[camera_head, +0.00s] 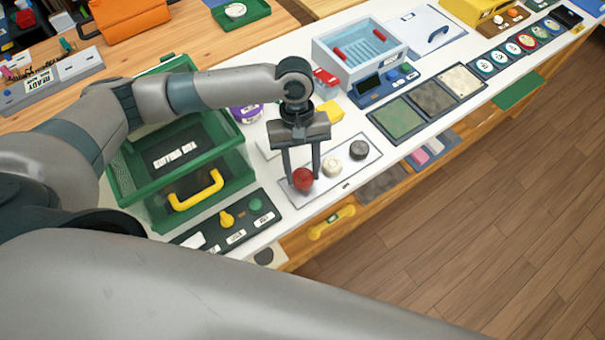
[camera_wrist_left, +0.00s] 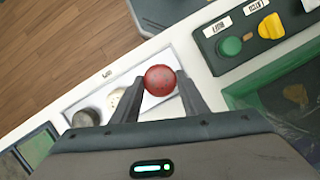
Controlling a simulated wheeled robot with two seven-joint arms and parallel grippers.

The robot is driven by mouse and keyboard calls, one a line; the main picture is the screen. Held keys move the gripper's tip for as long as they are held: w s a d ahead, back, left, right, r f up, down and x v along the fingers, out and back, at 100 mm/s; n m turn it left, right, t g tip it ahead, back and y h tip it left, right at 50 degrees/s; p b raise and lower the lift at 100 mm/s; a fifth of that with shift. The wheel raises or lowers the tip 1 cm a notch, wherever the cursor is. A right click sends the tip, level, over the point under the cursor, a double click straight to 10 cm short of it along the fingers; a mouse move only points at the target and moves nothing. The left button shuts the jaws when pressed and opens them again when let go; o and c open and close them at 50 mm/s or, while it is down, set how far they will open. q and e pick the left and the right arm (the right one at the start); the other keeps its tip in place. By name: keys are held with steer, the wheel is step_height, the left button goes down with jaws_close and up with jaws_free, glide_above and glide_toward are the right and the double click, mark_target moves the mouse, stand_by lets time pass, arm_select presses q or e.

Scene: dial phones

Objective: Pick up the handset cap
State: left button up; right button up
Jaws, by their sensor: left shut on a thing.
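A red round cap (camera_head: 303,179) is between the two fingers of my left gripper (camera_head: 302,176), which is shut on it. It also shows in the left wrist view (camera_wrist_left: 160,80), between the fingertips. The cap is over the left end of a pale tray (camera_head: 318,192); I cannot tell whether it still touches the tray. A cream round piece (camera_head: 333,166) and a dark grey round piece (camera_head: 358,150) stand in a row beside it on the tray. My right gripper is not in view.
A green bin with a yellow handle (camera_head: 198,190) and a dark button panel (camera_head: 240,225) are left of the tray. A blue-white drawer box (camera_head: 358,55) stands behind it. Green, brown and cream tiles (camera_head: 430,97) are to the right. The counter's front edge is close.

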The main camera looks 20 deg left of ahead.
mark_target(302, 174)
arm_select(q)
step_height(302, 174, up, 7)
steer(key=shift+r+b, duration=0.1)
steer(key=shift+b, duration=0.45)
steer(key=w+a+r+m+y+b, duration=0.1)
steer(key=w+a+r+m+b, duration=0.1)
steer(key=a+r+m, duration=0.3)
steer(key=a+m, duration=0.1)
steer(key=a, duration=0.1)
steer(key=shift+a+r+y+b, duration=0.3)
steer(key=shift+a+r+b, duration=0.05)
steer(key=shift+a+r, duration=0.05)
steer(key=shift+w, duration=0.1)
